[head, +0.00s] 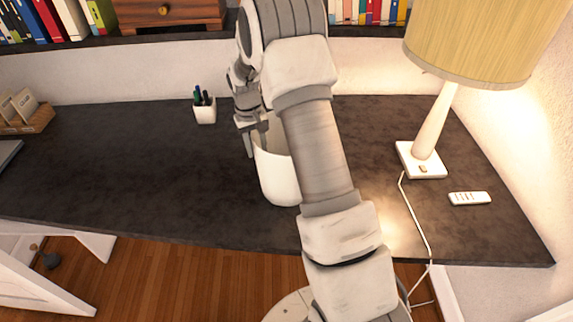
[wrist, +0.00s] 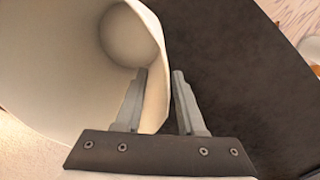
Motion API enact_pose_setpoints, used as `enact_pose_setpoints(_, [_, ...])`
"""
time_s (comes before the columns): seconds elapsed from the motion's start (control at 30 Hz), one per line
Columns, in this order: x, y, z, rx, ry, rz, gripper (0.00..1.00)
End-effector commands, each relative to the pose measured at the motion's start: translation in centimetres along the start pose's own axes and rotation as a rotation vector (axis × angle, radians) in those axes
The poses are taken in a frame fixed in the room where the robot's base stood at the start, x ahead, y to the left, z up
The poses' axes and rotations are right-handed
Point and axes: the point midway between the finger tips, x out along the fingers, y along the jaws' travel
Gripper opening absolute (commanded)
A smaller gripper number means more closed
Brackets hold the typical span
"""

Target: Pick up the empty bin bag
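A white, round, open-topped container (head: 275,178) stands on the dark desk, partly hidden behind my arm. No separate bag shows; this container is the only bin-like thing in view. In the wrist view I look into the container (wrist: 65,70), which is pale and looks empty, with a round bottom. My gripper (wrist: 160,78) is at its rim, one finger inside and one outside the wall. The fingers are apart, with the wall between them and a narrow dark gap beside the outer finger. In the head view my gripper (head: 252,140) is at the container's left rim.
The dark desk (head: 120,165) has free room to the left. A pen cup (head: 205,110) stands left of my gripper. A lamp (head: 432,130) with a cord and a white remote (head: 469,198) are at right. A bookshelf runs along the back.

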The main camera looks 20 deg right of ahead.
Motion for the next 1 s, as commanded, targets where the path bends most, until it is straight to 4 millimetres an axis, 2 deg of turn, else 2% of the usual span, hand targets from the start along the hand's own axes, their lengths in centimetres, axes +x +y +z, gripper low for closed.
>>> enact_pose_setpoints(0.13, [1.7,0.0,0.0,0.0,-0.002,0.0,0.39])
enact_pose_setpoints(0.4, [2.1,0.0,0.0,0.0,0.001,0.0,0.39])
enact_pose_setpoints(0.43, [2.1,0.0,0.0,0.0,0.001,0.0,0.37])
enact_pose_setpoints(0.63, [2.1,0.0,0.0,0.0,0.0,0.0,0.01])
enact_pose_setpoints(1.0, [2.1,0.0,0.0,0.0,0.001,0.0,0.0])
